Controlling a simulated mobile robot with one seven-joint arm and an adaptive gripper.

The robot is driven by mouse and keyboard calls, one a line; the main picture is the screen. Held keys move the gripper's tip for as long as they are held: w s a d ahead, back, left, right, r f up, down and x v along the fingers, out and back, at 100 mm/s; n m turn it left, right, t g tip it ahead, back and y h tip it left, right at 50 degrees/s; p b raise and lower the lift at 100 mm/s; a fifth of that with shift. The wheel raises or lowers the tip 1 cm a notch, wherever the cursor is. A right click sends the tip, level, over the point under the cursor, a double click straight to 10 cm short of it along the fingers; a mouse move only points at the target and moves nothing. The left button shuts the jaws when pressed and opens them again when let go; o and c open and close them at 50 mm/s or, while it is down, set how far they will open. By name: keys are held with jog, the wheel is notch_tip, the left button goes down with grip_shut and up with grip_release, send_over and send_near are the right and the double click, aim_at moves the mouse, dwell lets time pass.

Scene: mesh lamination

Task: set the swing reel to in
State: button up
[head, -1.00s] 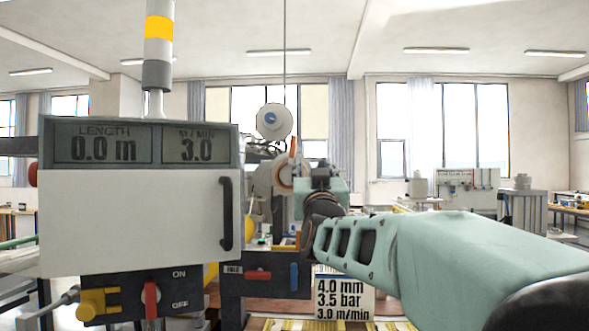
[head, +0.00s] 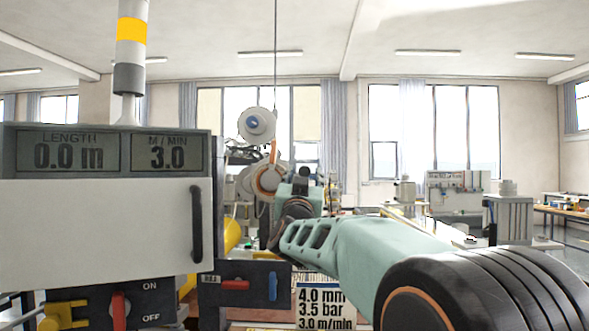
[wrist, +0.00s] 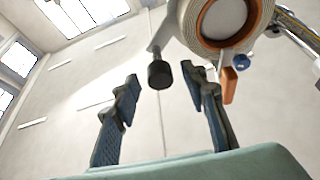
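A reel with an orange ring (head: 268,178) stands beyond my arm in the head view, with an orange tab (head: 273,152) above it. I take it for the swing reel. In the wrist view, the reel (wrist: 220,22) is at the top right, with its orange tab (wrist: 229,84) below. A black cylindrical knob (wrist: 160,74) on a grey stem shows close to the reel. My gripper (wrist: 165,80) is open and empty, its two fingers on either side of the knob in the picture. I see no contact. In the head view the fingertips are hidden.
A grey cabinet (head: 100,232) with a display and black handle fills the left. Below it are a red switch (head: 119,310) and a panel with red and blue levers (head: 240,287). A sign (head: 325,308) stands under my arm. A white-and-blue reel (head: 256,125) is higher up.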

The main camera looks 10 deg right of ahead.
jog(key=shift+x, duration=1.35)
grip_shut()
